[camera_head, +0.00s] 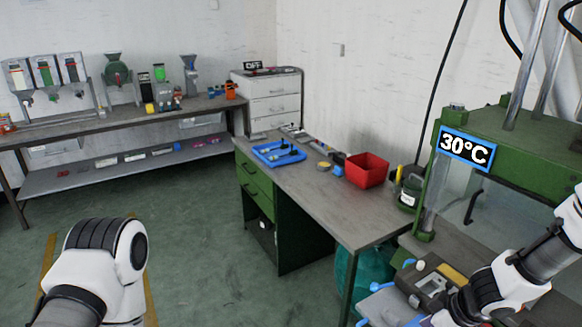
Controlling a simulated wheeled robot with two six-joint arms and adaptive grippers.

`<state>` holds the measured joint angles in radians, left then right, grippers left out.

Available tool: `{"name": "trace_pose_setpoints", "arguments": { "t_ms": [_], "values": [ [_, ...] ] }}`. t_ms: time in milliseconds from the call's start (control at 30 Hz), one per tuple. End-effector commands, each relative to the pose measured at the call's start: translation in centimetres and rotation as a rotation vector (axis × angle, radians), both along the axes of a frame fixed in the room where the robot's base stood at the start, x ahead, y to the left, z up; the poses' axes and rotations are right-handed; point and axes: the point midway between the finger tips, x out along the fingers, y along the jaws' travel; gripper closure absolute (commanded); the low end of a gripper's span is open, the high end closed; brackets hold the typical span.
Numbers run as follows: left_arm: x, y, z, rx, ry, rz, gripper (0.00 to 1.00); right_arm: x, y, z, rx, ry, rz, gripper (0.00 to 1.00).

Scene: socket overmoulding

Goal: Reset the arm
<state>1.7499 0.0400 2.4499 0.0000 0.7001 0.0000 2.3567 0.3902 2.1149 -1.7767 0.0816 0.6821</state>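My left arm (105,262) shows at the bottom left as a white link with a dark ribbed joint; its gripper is outside the picture. My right arm (510,280) comes in from the right edge and bends down over the front of the green machine (525,150). Its white and dark wrist joints show at the bottom right, but I see no fingertips of the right gripper. I see nothing held by either arm.
The machine's display (466,148) reads 30°C. A metal mould-like block with blue-tipped handles (380,287) lies below my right arm. A workbench (310,190) holds a blue tray (259,154) and a red bin (366,170). Open floor (215,250) lies between my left arm and the bench.

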Motion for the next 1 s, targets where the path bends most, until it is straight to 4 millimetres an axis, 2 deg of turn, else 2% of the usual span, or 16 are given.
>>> {"name": "trace_pose_setpoints", "arguments": {
  "t_ms": [267, 467, 567, 667, 700, 833, 900, 1000],
  "values": [
    [0.0, 0.0, -0.8, 0.0, 0.0, 0.0, 0.5, -3.3, 0.6, -5.6, -0.026, 0.12, 0.03, 0.5],
    [0.0, 0.0, -1.4, 0.0, -0.001, 0.0, 0.5, -8.1, 1.8, -10.3, -0.03, 0.273, -0.003, 0.5],
    [0.0, 0.0, -1.8, 0.0, 0.0, 0.0, 0.5, -11.5, 3.1, -12.8, -0.013, 0.377, -0.068, 0.5],
    [0.0, 0.0, -2.3, 0.0, 0.0, 0.0, 0.5, -16.0, 4.8, -15.5, 0.014, 0.505, -0.171, 0.5],
    [0.0, 0.0, -2.6, 0.0, 0.0, 0.0, 0.5, -18.0, 5.7, -16.6, 0.025, 0.558, -0.226, 0.5],
    [0.0, 0.0, -3.2, 0.0, 0.0, 0.0, 0.5, -23.9, 7.8, -19.5, 0.036, 0.674, -0.462, 0.5],
    [0.0, 0.0, -3.4, 0.0, 0.0, 0.0, 0.5, -25.8, 7.8, -20.5, 0.01, 0.67, -0.602, 0.5],
    [0.0, 0.0, -3.3, 0.0, 0.0, 0.0, 0.5, -26.0, 6.3, -20.9, -0.052, 0.579, -0.764, 0.5]
  ]
}}
